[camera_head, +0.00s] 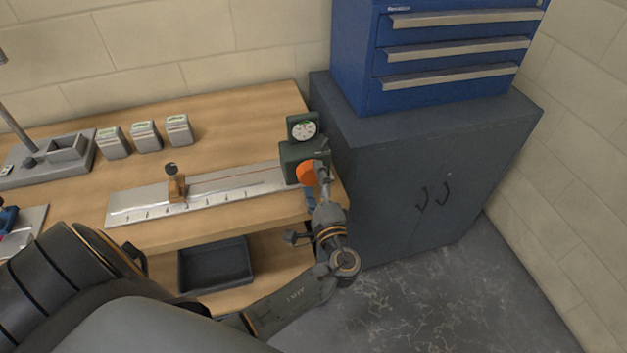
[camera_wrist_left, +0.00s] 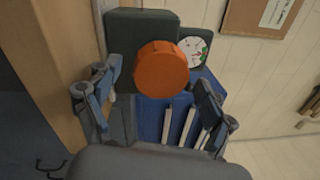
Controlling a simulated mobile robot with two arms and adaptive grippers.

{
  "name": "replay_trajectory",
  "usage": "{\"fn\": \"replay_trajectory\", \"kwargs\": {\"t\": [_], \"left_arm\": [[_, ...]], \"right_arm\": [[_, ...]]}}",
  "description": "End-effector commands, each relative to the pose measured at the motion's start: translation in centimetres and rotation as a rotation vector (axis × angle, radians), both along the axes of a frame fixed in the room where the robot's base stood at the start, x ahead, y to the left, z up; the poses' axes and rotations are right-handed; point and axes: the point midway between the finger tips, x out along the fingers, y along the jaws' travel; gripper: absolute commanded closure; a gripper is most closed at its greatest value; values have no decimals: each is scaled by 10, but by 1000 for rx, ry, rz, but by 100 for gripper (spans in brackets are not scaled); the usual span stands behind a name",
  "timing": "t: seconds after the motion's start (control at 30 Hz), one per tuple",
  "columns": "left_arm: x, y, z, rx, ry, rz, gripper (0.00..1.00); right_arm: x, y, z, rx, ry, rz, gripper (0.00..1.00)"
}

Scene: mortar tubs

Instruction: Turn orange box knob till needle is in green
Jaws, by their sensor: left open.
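A dark green box (camera_head: 291,153) stands at the right end of the workbench, with a round white dial (camera_head: 304,130) on top. The orange knob (camera_head: 307,173) is on its front, partly hidden by my left gripper (camera_head: 318,172) in the head view. In the left wrist view the orange knob (camera_wrist_left: 161,68) sits between the two open, apart fingers of my left gripper (camera_wrist_left: 150,92). The dial (camera_wrist_left: 193,52) shows a red needle and a green patch at its right side. It is too small to tell where the needle tip points. My right gripper is not seen.
A metal rail plate (camera_head: 230,189) with a brown slider (camera_head: 176,186) lies left of the box. Several grey boxes (camera_head: 146,136) stand behind it. A grey cabinet (camera_head: 410,165) with blue drawers (camera_head: 440,50) stands close on the right. A black tray (camera_head: 216,266) is below the benchtop.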

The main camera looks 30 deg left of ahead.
Motion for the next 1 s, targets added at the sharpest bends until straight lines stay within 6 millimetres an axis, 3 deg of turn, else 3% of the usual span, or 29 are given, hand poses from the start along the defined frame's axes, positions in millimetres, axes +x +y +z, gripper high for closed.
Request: {"fn": "replay_trajectory", "kwargs": {"t": [0.6,1.0], "left_arm": [[-70,-81,-10,-3,3,-1,17],[-77,-90,-10,-1,1,-1,17]], "right_arm": [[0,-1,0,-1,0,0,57],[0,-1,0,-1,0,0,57]]}}
